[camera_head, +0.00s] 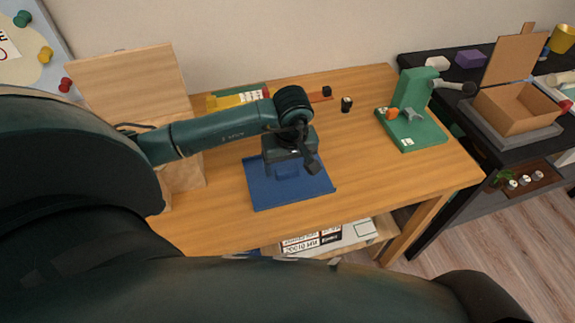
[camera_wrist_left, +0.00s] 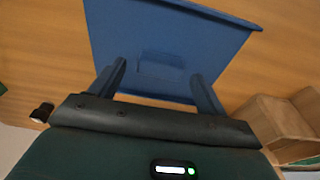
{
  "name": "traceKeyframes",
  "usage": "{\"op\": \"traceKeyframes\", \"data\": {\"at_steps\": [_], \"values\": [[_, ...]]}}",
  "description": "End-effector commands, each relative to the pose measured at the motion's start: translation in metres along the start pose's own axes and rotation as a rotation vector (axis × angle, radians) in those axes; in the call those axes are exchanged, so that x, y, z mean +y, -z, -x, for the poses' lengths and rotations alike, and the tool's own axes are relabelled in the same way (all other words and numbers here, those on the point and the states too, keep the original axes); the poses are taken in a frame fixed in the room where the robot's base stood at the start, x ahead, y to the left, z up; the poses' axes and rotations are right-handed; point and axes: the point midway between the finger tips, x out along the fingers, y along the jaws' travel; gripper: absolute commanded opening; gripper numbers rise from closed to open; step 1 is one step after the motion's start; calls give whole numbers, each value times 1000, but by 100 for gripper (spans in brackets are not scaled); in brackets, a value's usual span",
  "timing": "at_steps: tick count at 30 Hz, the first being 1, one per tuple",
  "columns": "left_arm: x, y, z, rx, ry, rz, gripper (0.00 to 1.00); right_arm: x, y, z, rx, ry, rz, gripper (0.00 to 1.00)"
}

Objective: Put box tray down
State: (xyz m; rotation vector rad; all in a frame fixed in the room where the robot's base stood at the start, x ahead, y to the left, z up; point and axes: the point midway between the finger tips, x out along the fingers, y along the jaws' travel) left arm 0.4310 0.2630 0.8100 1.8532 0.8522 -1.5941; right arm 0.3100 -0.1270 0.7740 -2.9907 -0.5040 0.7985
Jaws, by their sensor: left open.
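A flat blue tray (camera_head: 295,195) with a low rim lies on the wooden table, and I take it to be the box tray. It also fills much of the left wrist view (camera_wrist_left: 215,30). A small raised blue block (camera_wrist_left: 160,65) stands on it. My left gripper (camera_head: 293,168) is over the tray and hides part of it. In the left wrist view my left gripper (camera_wrist_left: 158,75) is open, its fingers on either side of the block with gaps between. My right gripper is not in view.
A wooden box-like stand (camera_head: 130,90) is left of the tray. A green stand (camera_head: 412,115) is at the table's right, with a small black item (camera_head: 346,104) nearby. A cardboard box (camera_head: 515,105) is on the black desk (camera_head: 410,68). Bare table lies right of the tray.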

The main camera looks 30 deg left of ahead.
Motion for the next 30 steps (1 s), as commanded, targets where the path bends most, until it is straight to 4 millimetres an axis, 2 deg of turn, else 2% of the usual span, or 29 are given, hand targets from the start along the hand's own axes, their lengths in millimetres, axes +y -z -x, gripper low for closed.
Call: {"op": "traceKeyframes", "data": {"at_steps": [6,13,18,30], "values": [[1,2,50,6,-4,0,76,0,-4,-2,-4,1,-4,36],[0,1,90,3,-3,0,76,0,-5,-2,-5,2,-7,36],[0,0,102,1,0,1,76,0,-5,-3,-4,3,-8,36],[0,0,104,0,1,1,76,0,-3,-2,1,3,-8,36]]}}
